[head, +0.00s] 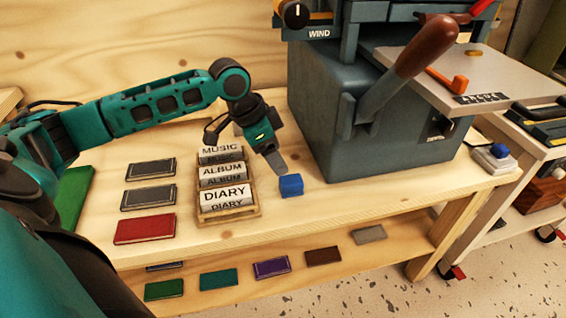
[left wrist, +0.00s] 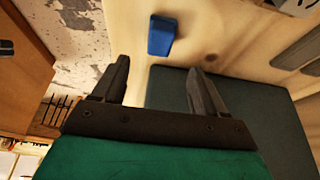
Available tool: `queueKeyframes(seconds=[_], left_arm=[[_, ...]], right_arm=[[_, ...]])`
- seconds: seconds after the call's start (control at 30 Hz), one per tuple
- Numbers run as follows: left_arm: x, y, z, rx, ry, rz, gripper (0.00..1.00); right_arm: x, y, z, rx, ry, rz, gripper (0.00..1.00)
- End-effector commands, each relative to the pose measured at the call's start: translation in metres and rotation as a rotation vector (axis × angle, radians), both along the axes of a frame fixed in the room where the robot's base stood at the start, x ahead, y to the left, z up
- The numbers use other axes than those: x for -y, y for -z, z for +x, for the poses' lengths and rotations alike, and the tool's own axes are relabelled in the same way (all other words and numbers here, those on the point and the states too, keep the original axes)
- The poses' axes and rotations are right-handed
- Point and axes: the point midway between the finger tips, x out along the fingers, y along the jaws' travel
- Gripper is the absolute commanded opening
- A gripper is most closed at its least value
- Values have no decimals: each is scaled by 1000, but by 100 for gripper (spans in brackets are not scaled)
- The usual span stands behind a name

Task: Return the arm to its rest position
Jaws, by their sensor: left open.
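My left arm, teal with dark joints, reaches in from the left in the head view. Its left gripper (head: 272,160) points down above the wooden bench, just right of the foil roll box and close to a small blue block (head: 291,185). In the left wrist view the two fingers of the gripper (left wrist: 155,85) are spread apart with nothing between them. The blue block (left wrist: 161,36) lies on the bench beyond the fingertips, apart from them. The wooden box (head: 228,215) holds rolls labelled MUSIC (head: 220,150), ALBUM (head: 221,171) and DIARY (head: 224,195). My right gripper is not seen.
A large grey-blue machine (head: 330,120) with a brown-handled lever (head: 420,48) stands right of the gripper. Dark books (head: 148,197) and a red book (head: 144,229) lie left of the box. Several coloured books lie on the lower shelf (head: 215,299). The front right bench top is clear.

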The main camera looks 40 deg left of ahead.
Motion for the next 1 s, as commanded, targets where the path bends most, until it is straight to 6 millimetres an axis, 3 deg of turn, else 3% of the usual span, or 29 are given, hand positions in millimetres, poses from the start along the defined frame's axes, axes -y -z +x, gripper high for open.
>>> queueKeyframes(seconds=[0.2, 0.77, 0.87, 1.0], left_arm=[[-4, -16, -5, -1, 0, 1, 73], [-4, -15, -6, -1, 0, 0, 73], [6, -6, -10, -9, 18, 0, 73], [49, 30, -31, -23, 76, 2, 73]], right_arm=[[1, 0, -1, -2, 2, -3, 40], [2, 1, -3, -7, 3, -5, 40], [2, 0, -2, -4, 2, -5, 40], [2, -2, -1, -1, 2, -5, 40]])
